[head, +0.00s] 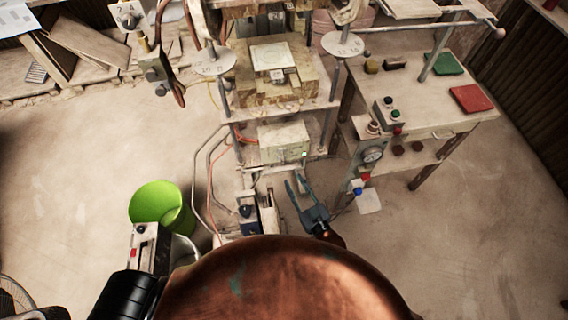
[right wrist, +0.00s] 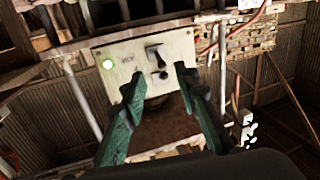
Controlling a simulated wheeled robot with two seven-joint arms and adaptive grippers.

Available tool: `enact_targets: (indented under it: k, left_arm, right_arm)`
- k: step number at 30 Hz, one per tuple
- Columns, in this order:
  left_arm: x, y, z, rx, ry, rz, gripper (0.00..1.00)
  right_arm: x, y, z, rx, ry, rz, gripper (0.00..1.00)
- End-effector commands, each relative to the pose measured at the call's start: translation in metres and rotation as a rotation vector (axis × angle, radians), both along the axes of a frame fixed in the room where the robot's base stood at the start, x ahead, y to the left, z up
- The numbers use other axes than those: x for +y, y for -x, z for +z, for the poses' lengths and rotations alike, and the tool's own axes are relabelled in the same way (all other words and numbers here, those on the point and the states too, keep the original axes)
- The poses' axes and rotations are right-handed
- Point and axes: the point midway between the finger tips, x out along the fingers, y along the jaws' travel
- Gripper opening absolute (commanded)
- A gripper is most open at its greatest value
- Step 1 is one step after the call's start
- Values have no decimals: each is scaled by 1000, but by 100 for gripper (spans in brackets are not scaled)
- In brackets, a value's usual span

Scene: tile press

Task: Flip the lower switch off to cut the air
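A pale control box (head: 284,141) sits low in the middle of the press frame, with a small green light (head: 304,154) lit on its front. In the right wrist view the box's panel (right wrist: 126,57) carries the lit green light (right wrist: 108,64), a dark switch lever (right wrist: 155,52) and a small dark knob just below it. I cannot tell the lever's on or off position. My right gripper (head: 295,181) is open and empty in front of the box. In the right wrist view its fingers (right wrist: 159,76) stand apart, framing the switch area; contact cannot be told.
A side bench (head: 430,115) with red and green tiles stands at the right. A pressure gauge (head: 372,154) hangs on its near post. A green bucket (head: 160,204) stands on the floor at the left. Cables and hoses run beside the frame.

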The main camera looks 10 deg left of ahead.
Motion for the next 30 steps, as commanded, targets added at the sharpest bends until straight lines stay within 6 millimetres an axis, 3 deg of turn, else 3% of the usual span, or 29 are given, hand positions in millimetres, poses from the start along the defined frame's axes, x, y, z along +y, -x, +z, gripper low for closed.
enact_targets:
  k: [5,18,30]
  left_arm:
    - [3,8,3,7,-3,-1,40]
    - [3,9,-2,9,-3,-1,40]
    - [2,9,-2,9,-2,-2,40]
  right_arm:
    - [8,-7,10,-22,-4,2,28]
    - [45,-56,8,-20,-4,1,28]
    - [51,-63,8,-20,-4,1,28]
